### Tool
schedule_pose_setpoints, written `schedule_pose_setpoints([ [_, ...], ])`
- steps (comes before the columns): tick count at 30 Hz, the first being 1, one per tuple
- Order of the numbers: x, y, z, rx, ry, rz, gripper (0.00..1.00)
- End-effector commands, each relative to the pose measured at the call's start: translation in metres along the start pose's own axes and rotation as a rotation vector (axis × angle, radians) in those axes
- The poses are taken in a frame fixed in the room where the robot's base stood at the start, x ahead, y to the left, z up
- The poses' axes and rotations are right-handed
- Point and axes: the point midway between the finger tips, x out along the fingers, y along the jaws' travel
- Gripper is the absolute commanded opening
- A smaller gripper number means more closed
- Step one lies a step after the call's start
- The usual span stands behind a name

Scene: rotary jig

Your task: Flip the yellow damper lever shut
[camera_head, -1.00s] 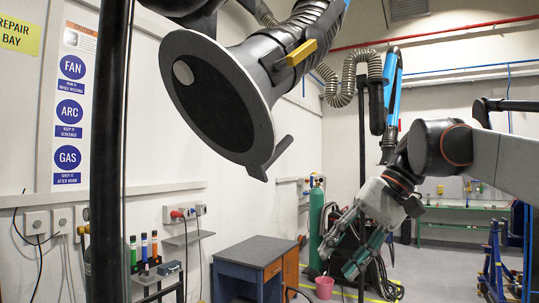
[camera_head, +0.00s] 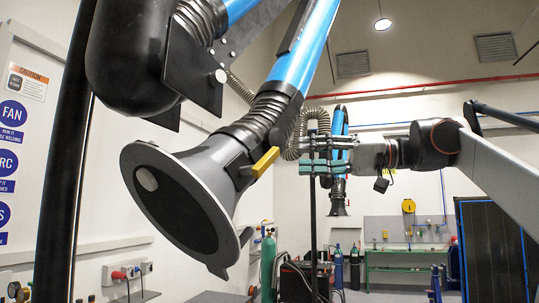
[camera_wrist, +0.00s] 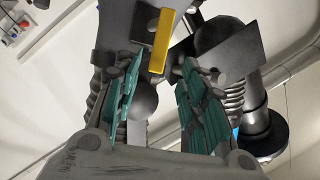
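The yellow damper lever (camera_head: 264,162) sticks out from the side of the grey extraction hood (camera_head: 178,200), near its neck. In the wrist view the lever (camera_wrist: 162,40) shows as an upright yellow bar beyond the fingertips, about midway between them. My gripper (camera_head: 308,156) is to the right of the lever in the head view, pointing left at it, with a visible gap in the picture. In the wrist view my gripper (camera_wrist: 160,68) has its green-padded fingers apart with nothing held between them. The lever's pivot end is partly unclear.
A blue extraction arm (camera_head: 302,62) with a ribbed hose runs up from the hood. A black rounded housing (camera_head: 135,55) hangs at upper left. A dark vertical post (camera_head: 65,150) stands at left. Another hose and blue arm hang behind my gripper.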

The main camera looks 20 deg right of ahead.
Motion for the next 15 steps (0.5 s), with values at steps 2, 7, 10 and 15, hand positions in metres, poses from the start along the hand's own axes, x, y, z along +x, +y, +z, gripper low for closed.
schedule_pose_setpoints([
  [2, 0.018, -0.002, 0.0, 0.001, -0.003, -0.003, 0.38],
  [7, 0.051, -0.001, 0.0, 0.001, -0.004, -0.002, 0.38],
  [10, 0.067, -0.002, 0.001, 0.001, -0.003, -0.002, 0.38],
  [15, 0.085, -0.001, 0.001, 0.001, -0.003, -0.001, 0.38],
])
